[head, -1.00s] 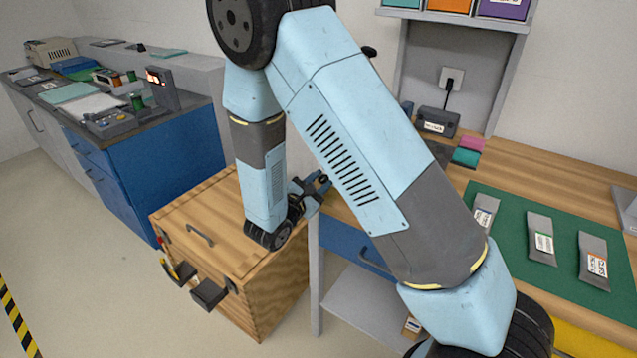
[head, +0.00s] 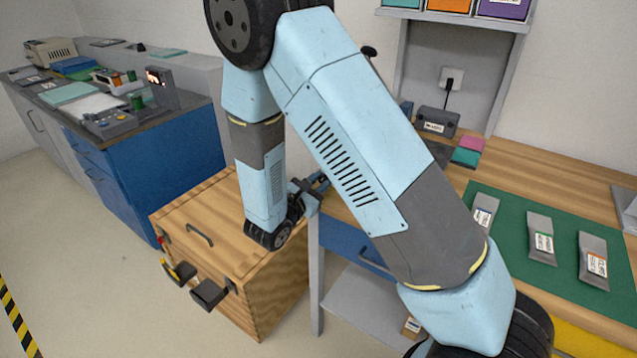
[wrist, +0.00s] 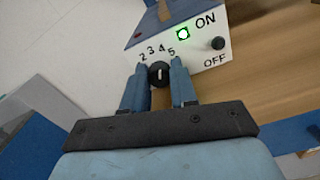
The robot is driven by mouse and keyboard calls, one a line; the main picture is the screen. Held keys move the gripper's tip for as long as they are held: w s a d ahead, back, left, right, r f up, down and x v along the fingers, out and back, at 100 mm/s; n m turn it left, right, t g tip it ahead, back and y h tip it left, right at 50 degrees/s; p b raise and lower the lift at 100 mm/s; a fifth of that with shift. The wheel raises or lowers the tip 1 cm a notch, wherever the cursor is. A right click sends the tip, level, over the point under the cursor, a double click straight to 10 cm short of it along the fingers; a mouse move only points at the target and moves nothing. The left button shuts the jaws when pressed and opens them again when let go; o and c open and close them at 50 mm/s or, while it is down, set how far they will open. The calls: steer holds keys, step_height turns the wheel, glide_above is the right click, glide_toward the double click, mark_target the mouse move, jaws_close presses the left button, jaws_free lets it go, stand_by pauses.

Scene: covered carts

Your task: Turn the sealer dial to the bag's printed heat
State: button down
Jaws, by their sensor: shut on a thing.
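In the wrist view the sealer's white front panel (wrist: 203,62) carries a black dial (wrist: 159,74) with the numbers 2 to 5 showing above it. The dial's white mark points up the picture, roughly toward the 4. My gripper (wrist: 159,80) is shut on the dial, one blue finger on each side. My gripper also shows in the head view (head: 319,182), where my arm hides the sealer's panel. Three grey bags (head: 484,212) (head: 541,222) (head: 593,247) with labels lie on the green mat (head: 510,268); their print is too small to read.
A green lamp (wrist: 183,34) glows beside ON, and a dark knob (wrist: 217,43) sits above OFF. A grey box (head: 437,121) is plugged into the wall. A wooden chest (head: 230,262) stands below my gripper. A blue cabinet (head: 165,150) is at the left.

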steer(key=c, duration=0.9)
jaws_free()
steer(key=v, duration=1.3)
steer(key=shift+s+a, duration=0.25)
steer(key=shift+a, duration=0.05)
